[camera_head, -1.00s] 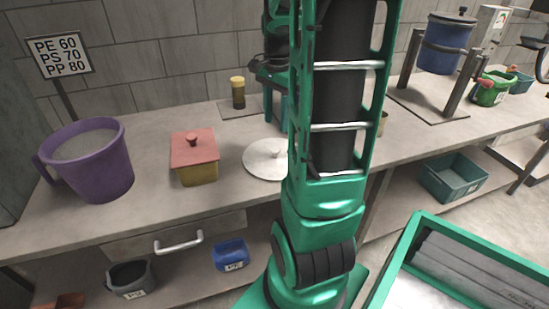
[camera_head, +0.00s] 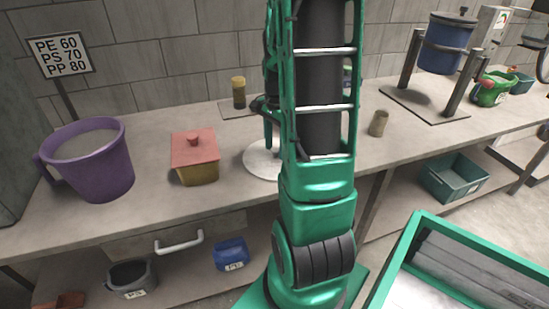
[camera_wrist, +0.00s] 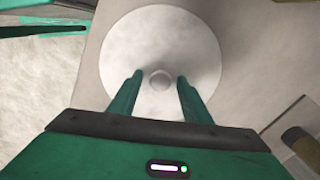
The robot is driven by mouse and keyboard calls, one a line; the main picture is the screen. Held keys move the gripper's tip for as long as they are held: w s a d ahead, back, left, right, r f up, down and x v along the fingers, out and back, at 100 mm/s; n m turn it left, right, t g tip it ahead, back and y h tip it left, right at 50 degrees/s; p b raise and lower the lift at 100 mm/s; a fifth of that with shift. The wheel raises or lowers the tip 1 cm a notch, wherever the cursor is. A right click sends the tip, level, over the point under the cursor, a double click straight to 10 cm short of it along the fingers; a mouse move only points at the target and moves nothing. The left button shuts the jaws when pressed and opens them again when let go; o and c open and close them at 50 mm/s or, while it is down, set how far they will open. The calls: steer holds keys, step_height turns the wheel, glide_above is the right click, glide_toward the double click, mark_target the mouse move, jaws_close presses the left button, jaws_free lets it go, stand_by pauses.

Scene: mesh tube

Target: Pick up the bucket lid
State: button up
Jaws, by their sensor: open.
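The bucket lid is a round, pale grey disc (camera_head: 259,160) lying flat on the workbench, partly hidden behind my arm in the head view. The wrist view shows the lid (camera_wrist: 160,40) almost whole, with a small round knob (camera_wrist: 160,79) at its middle. My gripper (camera_wrist: 157,76) is open above the lid, with its two green fingers on either side of the knob. I cannot tell the exact height of the fingertips over the lid. In the head view my gripper is mostly hidden behind my arm, with a green part (camera_head: 270,134) showing over the lid.
A yellow box with a red lid (camera_head: 194,150) and a purple bucket (camera_head: 90,165) stand to the left on the workbench (camera_head: 225,188). A yellow-capped jar (camera_head: 238,92) stands behind. A small beige cup (camera_head: 378,123) stands to the right. A green-rimmed bin (camera_head: 420,235) is at front right.

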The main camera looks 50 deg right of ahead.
jaws_close()
